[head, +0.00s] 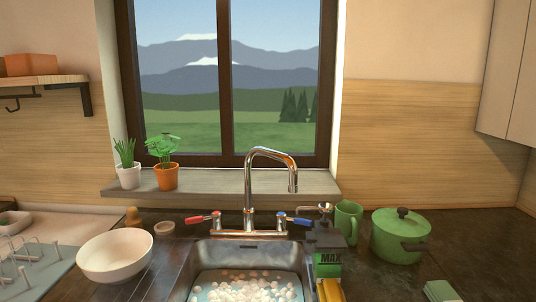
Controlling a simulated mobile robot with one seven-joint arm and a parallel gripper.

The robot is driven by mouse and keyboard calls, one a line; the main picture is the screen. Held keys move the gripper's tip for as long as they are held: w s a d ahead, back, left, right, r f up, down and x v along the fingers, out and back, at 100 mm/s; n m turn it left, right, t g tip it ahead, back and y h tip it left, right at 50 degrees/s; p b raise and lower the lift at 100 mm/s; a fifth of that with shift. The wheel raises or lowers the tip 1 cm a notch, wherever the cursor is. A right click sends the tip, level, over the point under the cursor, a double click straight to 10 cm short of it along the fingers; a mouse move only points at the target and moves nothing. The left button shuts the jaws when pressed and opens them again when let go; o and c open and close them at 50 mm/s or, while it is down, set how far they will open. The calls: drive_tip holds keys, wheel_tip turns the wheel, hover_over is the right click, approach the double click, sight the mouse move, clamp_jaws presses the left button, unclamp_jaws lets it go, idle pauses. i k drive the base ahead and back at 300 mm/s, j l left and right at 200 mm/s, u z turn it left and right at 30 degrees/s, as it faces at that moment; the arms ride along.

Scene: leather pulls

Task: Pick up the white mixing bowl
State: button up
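The white mixing bowl (115,256) stands upright on the dark counter at the lower left, just left of the sink. Its open top faces up and its inside looks empty. Its whole rim shows. My gripper is not in this view, so its place and state do not show.
A sink (195,272) with foamy water and a tall chrome faucet (250,185) is right of the bowl. A wire rack (38,262) stands close on its left. A green pot (398,238) is far right.

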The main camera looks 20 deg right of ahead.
sight(116, 256)
drive_tip(key=i+j+z, duration=0.15)
drive_tip(key=i, duration=0.75)
